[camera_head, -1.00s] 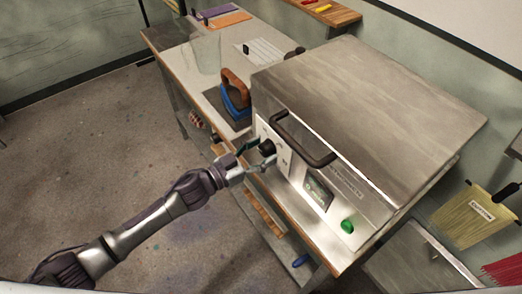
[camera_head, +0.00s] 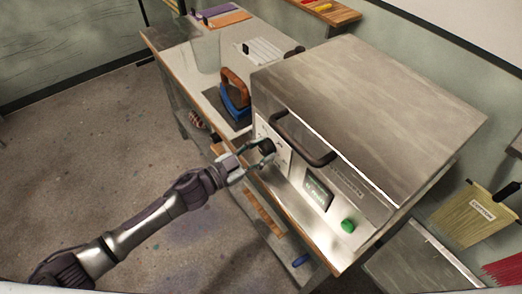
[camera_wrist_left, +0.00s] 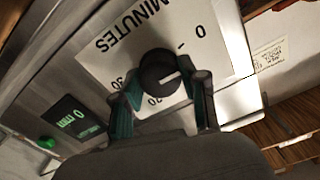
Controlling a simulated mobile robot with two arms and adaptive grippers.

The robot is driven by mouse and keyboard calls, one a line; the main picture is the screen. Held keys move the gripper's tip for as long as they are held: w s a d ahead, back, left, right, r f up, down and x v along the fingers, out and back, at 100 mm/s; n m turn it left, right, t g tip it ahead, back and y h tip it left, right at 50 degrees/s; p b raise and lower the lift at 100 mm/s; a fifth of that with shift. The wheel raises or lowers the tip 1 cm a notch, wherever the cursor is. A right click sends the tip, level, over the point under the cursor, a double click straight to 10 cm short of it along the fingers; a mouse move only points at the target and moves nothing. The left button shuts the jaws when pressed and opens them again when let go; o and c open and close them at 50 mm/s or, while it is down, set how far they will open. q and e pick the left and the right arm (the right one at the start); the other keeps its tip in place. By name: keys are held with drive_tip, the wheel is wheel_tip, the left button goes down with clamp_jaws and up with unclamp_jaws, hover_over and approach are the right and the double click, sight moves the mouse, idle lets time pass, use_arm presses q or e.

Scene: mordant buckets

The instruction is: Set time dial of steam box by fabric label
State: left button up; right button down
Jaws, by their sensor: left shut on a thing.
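The steam box (camera_head: 370,110) is a large metal box with a black handle on its front lid. Its black time dial (camera_wrist_left: 160,72) sits on a white plate marked MINUTES, with 0, 20 and 30 readable. The white pointer mark on the dial points to the right in the wrist view. My left gripper (camera_head: 266,154) is shut on the dial, a finger on each side of it; it also shows in the left wrist view (camera_wrist_left: 163,92). A small display (camera_wrist_left: 76,123) shows a green 0. A yellow fabric (camera_head: 477,214) with a white label hangs at right. My right gripper is out of view.
A green button (camera_head: 347,226) is on the box front. A blue iron (camera_head: 236,98) with a brown handle stands left of the box on the workbench (camera_head: 180,58). Red fabric (camera_head: 505,268) hangs at lower right. The floor in front is clear.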

use_arm(q)
drive_tip(key=m+b, duration=0.1)
drive_tip(key=m, duration=0.4)
drive_tip(key=shift+f+m, duration=0.1)
drive_tip(key=shift+m, duration=0.2)
drive_tip(key=m+b, duration=0.1)
drive_tip(key=m, duration=0.3)
drive_tip(key=shift+m, duration=0.3)
drive_tip(key=o, duration=1.1)
drive_tip(key=shift+o, duration=0.2)
drive_tip(key=shift+s+a, duration=0.1)
drive_tip(key=v, duration=1.2)
